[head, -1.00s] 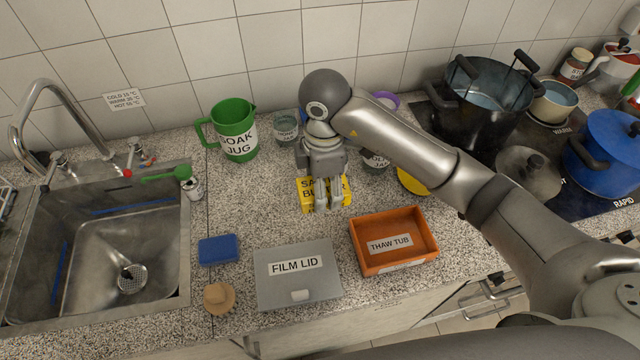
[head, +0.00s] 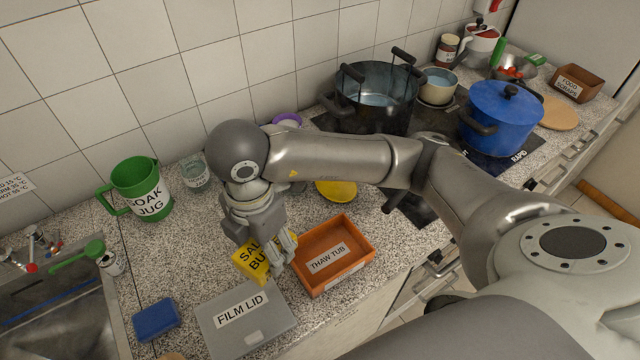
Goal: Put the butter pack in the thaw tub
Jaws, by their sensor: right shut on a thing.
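The yellow butter pack (head: 249,263), with black lettering partly hidden by the fingers, is in my right gripper (head: 277,262). That gripper is shut on it, and the pack looks tilted. The pack is just left of the orange thaw tub (head: 348,276), close to its left wall and outside it. Whether the pack is clear of the counter is hard to tell. The tub is open and empty, with a white label inside and another on its front. My left gripper is not in view.
The grey film lid (head: 270,325) lies in front of the pack, left of the tub. A blue sponge (head: 156,319) lies further left, near the sink (head: 70,325). The green soak jug (head: 140,190) and a glass jar (head: 195,174) stand behind. A yellow item (head: 337,191) lies behind the tub.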

